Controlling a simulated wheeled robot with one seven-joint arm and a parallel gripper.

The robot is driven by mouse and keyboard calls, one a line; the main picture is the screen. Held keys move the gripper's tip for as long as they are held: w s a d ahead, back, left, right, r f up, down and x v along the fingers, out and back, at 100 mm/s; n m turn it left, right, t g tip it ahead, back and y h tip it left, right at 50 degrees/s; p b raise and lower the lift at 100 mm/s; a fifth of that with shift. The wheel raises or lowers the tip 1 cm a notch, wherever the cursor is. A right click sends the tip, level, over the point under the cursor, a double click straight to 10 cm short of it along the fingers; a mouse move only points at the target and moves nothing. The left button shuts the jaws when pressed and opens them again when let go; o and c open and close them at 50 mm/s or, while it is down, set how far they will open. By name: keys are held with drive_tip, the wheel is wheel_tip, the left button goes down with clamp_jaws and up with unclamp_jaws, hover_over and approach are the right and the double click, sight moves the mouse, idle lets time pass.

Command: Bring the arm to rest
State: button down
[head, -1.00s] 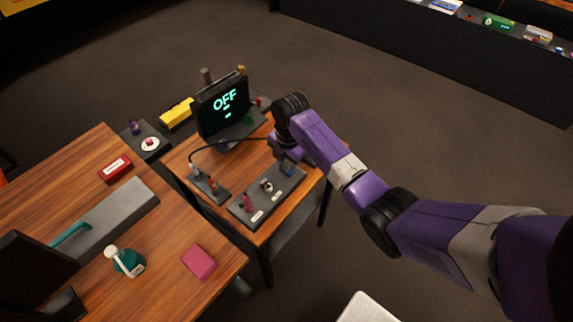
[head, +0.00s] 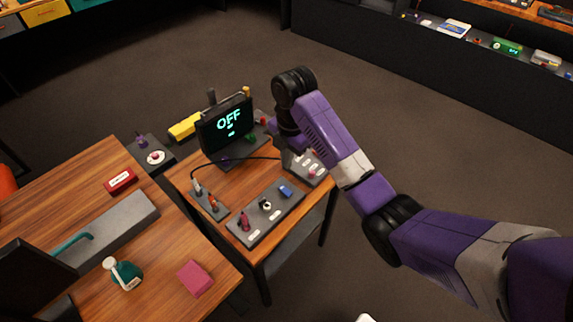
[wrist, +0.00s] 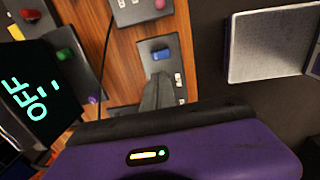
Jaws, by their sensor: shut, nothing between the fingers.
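My purple arm (head: 330,130) reaches in from the right over the small wooden table, its black wrist joint raised high. My gripper (wrist: 158,92) shows as two dark fingers held together, empty, in the wrist view. In the head view the arm mostly hides it. A dark grey panel (head: 254,222) on the table carries a crimson control (head: 245,222), a dark ball in a pale ring (head: 265,204) and a blue control (head: 285,191). The gripper appears above the table, apart from the panel. The display (head: 226,126) behind reads "OFF".
Another control panel (head: 313,167) stands partly behind my arm. A small panel with a cable (head: 208,200) is at left. A larger wooden desk (head: 160,255) holds a teal bottle (head: 123,274) and a pink block (head: 195,278). Open floor lies to the right.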

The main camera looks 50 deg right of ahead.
idle(0.6)
drive_tip(key=w+a+r+m+t+h, duration=0.1)
drive_tip(key=w+r+m+t, duration=0.2)
drive_tip(key=w+m+t, duration=0.25)
drive_tip(key=w+a+r+m+t, duration=0.2)
drive_tip(key=w+r+m+t, duration=0.15)
drive_tip(key=w, duration=0.25)
drive_tip(key=s+a+m+t+h+b, duration=0.1)
drive_tip(key=s+a+m+t, duration=0.2)
drive_tip(key=s+a+m, duration=0.3)
drive_tip(key=s+a+m+t+h, duration=0.1)
drive_tip(key=s+a+m+t, duration=0.25)
drive_tip(key=s, duration=0.55)
drive_tip(key=s+a+g+y+b, duration=0.1)
drive_tip(key=s+a, duration=0.2)
drive_tip(key=s, duration=1.2)
drive_tip(key=s+a+y+b, duration=0.1)
drive_tip(key=s+a, duration=0.3)
drive_tip(key=s, duration=1.1)
drive_tip(key=shift+s+g+y, duration=0.35)
drive_tip(key=shift+s+y, duration=0.05)
drive_tip(key=shift+y, duration=0.1)
